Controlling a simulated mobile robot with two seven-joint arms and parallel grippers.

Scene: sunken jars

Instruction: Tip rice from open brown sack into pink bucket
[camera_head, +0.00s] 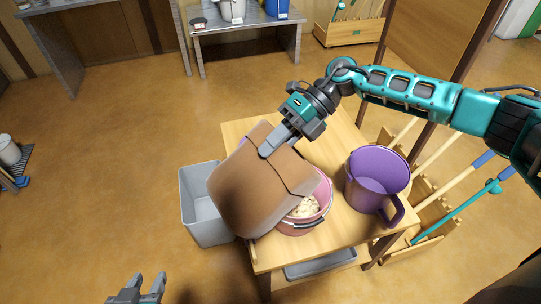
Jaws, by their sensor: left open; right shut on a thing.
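The brown sack (249,187) is held tilted above the wooden table, over and to the left of the pink bucket (320,201). My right gripper (268,150) is shut on the sack's upper edge. The sack covers the left part of the bucket. Pale rice (305,207) shows inside the bucket, beside the sack's lower right edge. The sack's mouth and contents are hidden. My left gripper (137,289) is open and empty at the bottom of the view, well apart from the sack.
A purple jug (376,178) stands on the wooden table (336,259) right of the bucket. A grey bin (201,208) is on the floor left of the table. Long-handled tools (456,222) stand in a wooden rack at the right.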

